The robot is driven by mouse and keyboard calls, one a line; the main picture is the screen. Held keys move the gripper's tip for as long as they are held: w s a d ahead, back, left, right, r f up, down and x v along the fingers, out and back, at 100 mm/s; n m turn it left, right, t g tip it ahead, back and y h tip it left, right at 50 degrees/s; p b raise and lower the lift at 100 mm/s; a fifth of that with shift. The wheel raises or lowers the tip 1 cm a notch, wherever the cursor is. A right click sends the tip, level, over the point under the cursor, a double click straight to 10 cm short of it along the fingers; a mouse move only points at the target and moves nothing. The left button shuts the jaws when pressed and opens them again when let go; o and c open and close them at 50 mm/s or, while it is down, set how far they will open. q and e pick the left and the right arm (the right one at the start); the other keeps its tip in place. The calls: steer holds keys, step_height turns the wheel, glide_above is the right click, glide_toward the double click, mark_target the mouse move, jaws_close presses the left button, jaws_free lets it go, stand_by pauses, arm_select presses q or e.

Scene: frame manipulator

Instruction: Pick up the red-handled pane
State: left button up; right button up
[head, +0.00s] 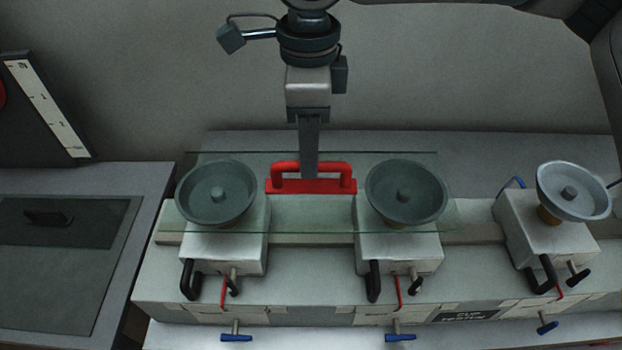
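The pane (312,218) is a clear, greenish glass sheet lying over two round grey cups. Its red handle (345,173) is a bar on a red base near the middle of the pane. My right gripper (309,172) comes down from above, with its fingertips at the middle of the red handle. The fingers line up edge-on, so one hides the other, and I cannot tell whether they are closed on the bar. My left gripper is not in view.
The left cup (217,192) and middle cup (405,191) show through the glass on white blocks. A third cup (573,190) stands uncovered at right. Black levers and blue-tipped knobs stick out in front. A grey cabinet (70,190) with a dark panel stands at left.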

steer(key=shift+s+d+f+p, duration=0.1)
steer(key=shift+f+p, duration=0.2)
steer(key=shift+p, duration=0.05)
step_height(320, 180, down, 2)
steer(key=shift+d+p, duration=0.1)
steer(key=shift+p, duration=0.5)
steer(key=shift+f, duration=0.6)
jaws_close()
steer(key=shift+r, duration=0.1)
stand_by(0.3)
